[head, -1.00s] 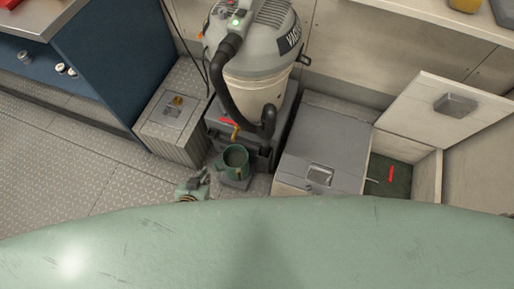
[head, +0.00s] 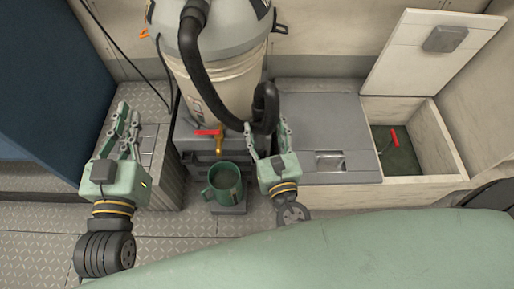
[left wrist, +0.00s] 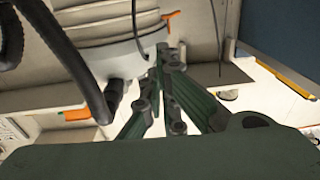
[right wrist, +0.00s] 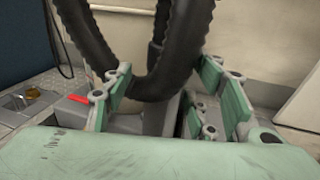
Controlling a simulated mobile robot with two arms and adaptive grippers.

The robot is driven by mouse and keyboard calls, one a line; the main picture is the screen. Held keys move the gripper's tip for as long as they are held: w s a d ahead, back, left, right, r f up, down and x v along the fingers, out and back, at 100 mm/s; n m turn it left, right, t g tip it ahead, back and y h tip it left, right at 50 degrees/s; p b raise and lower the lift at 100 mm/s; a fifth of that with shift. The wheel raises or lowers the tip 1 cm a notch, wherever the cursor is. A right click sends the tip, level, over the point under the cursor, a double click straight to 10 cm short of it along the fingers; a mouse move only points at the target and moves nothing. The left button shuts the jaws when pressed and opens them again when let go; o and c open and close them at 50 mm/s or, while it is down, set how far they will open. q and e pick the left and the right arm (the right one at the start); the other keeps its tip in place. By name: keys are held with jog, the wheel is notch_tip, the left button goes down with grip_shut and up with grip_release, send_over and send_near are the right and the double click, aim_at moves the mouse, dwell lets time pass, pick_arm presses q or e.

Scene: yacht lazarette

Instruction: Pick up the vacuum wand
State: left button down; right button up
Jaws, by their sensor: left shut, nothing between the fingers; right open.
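The grey and cream vacuum (head: 215,75) stands at the back centre. Its black hose (head: 198,75) curves down to a thick black loop or end (head: 265,105), likely the wand; I cannot tell it clearly from the hose. My right gripper (head: 266,127) is open just in front of and below this black part. In the right wrist view the black hose loop (right wrist: 155,85) appears between and beyond the open fingers (right wrist: 168,68); contact is unclear. My left gripper (head: 128,118) is shut and empty, left of the vacuum; its fingers (left wrist: 166,58) also show in the left wrist view.
A green mug (head: 224,184) stands on a small grey step below a brass tap with a red handle (head: 209,132). A grey locker lid (head: 325,135) lies right, beside an open bin (head: 440,145) with a raised white lid (head: 425,60). A metal box (head: 150,115) stands left.

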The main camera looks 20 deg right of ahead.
aim_at(261, 118)
jog(key=w, duration=0.6)
jog(key=shift+d+b, duration=0.25)
jog(key=shift+b, duration=0.05)
pick_arm(q)
jog(key=shift+s+d+r+t+h, duration=0.15)
jog(key=shift+r+t+h, duration=0.15)
jog(key=shift+r+t, duration=0.9)
pick_arm(e)
jog(key=c, duration=1.3)
